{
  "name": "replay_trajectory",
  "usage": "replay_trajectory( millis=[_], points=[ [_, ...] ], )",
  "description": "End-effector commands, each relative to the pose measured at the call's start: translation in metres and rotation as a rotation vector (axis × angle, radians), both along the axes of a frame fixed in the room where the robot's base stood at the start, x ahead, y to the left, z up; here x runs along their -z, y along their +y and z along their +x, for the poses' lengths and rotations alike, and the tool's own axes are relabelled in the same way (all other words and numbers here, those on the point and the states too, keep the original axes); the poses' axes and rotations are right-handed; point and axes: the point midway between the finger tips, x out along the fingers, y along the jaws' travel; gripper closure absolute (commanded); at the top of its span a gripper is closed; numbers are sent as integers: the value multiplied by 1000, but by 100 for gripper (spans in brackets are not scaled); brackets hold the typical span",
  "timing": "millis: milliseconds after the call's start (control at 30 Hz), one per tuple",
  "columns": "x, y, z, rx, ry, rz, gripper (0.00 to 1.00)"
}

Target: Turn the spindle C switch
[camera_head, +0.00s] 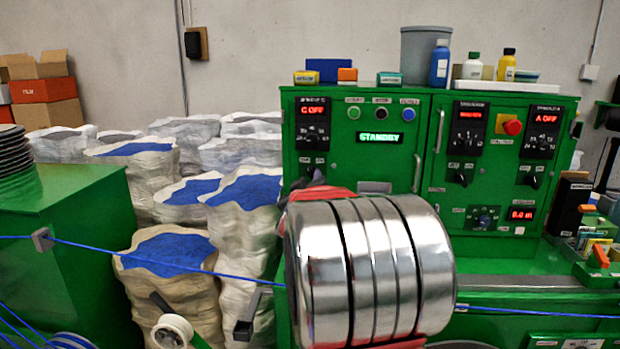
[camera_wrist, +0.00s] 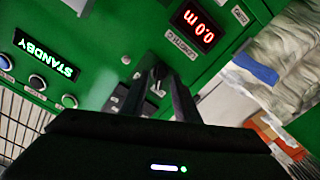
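The spindle C panel (camera_head: 313,124) is at the left of the green cabinet in the head view. Its red display reads "C OFF". The spindle C switch (camera_wrist: 158,76) is a small dark knob on the green face in the wrist view. My gripper (camera_wrist: 160,70) has its two dark fingers apart, one on each side of the knob. I cannot tell whether they touch it.
A lit "STANDBY" display (camera_head: 380,138) and several buttons sit right of the panel. A red numeric display (camera_wrist: 197,25) is close to the knob. White sacks (camera_head: 240,225) stand left of the cabinet. A blue cable (camera_head: 170,264) runs across in front, passing behind my arm.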

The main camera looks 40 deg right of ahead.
Motion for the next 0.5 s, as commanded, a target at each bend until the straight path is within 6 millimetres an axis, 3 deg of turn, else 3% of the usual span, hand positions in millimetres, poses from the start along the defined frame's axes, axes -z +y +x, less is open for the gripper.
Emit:
replay_trajectory(
  millis=[200, 500],
  points=[
    [0, -18, 14, 1, -1, 1, 72],
    [0, -23, 19, 0, -1, 1, 72]
  ],
)
